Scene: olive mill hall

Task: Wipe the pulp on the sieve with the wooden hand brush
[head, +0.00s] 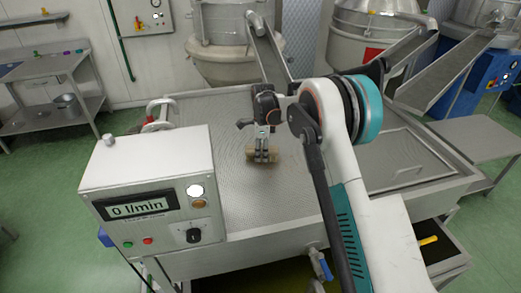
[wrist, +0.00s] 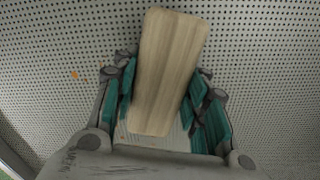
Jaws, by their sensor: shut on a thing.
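My gripper (head: 264,150) is over the middle of the perforated metal sieve (head: 235,190). It is shut on the wooden hand brush (head: 250,155). In the wrist view the brush's pale wooden back (wrist: 166,70) lies between the teal-padded fingers (wrist: 162,105) of my gripper, slightly tilted. A small orange-brown speck, perhaps pulp (wrist: 74,75), lies on the sieve left of the brush. Any pulp under the brush is hidden.
A control box (head: 150,190) reading 0 l/min stands at the sieve's front left. A metal chute (head: 268,48) rises behind the sieve. A steel table (head: 50,85) stands at the far left.

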